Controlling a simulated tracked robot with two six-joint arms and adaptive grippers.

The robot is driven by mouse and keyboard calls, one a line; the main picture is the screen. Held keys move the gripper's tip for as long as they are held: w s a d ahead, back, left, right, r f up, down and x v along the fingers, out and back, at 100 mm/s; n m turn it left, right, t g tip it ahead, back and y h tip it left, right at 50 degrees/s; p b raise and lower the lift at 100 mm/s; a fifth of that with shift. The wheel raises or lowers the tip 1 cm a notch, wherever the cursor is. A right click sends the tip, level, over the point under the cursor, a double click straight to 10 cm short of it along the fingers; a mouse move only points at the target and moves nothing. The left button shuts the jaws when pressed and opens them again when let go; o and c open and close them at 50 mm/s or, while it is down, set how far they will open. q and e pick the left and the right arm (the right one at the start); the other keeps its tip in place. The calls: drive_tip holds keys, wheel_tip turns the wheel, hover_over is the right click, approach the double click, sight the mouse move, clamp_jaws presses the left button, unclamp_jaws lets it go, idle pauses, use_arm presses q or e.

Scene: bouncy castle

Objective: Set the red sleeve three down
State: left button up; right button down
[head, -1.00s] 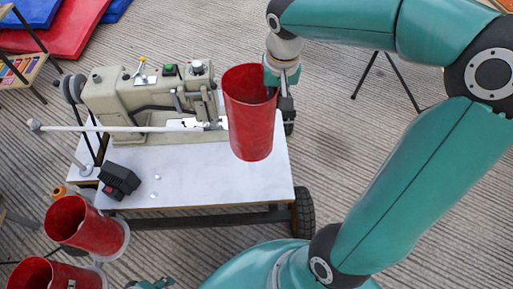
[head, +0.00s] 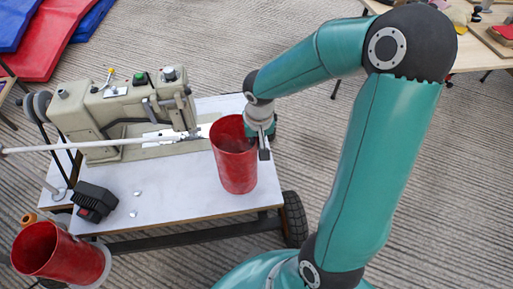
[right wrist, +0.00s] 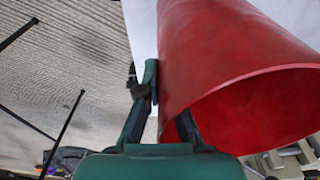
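A red sleeve (head: 236,165), an open-topped tube, stands upright at the right end of the white cart top (head: 175,200). My right gripper (head: 262,142) is at its right side, shut on the sleeve's wall near the rim. In the right wrist view the red sleeve (right wrist: 225,60) fills the right side, with the fingers (right wrist: 165,105) at its edge. I cannot tell whether its base touches the cart top. Another red sleeve (head: 45,250) sits tilted in the picture at the lower left, in a pale ring-like base. My left gripper is not in view.
A beige sewing machine (head: 125,115) with a long pale rod (head: 70,147) stands behind on the cart. A black box (head: 93,200) and small white bits lie front left. Bare cart top lies between box and sleeve. A wheel (head: 294,218) is at right.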

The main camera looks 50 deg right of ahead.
drive_tip(key=shift+f, duration=1.1)
drive_tip(key=shift+f+b, duration=0.15)
drive_tip(key=shift+b, duration=0.2)
drive_tip(key=c, duration=1.3)
unclamp_jaws()
drive_tip(key=shift+r+p, duration=0.35)
drive_tip(key=shift+r, duration=0.15)
drive_tip(key=r+p, duration=0.1)
drive_tip(key=r, duration=0.2)
drive_tip(key=r+p, duration=0.1)
drive_tip(key=r, duration=0.3)
drive_tip(key=s+r+p, duration=0.1)
drive_tip(key=r, duration=0.3)
drive_tip(key=shift+s+a+r, duration=0.1)
drive_tip(key=shift+a, duration=0.3)
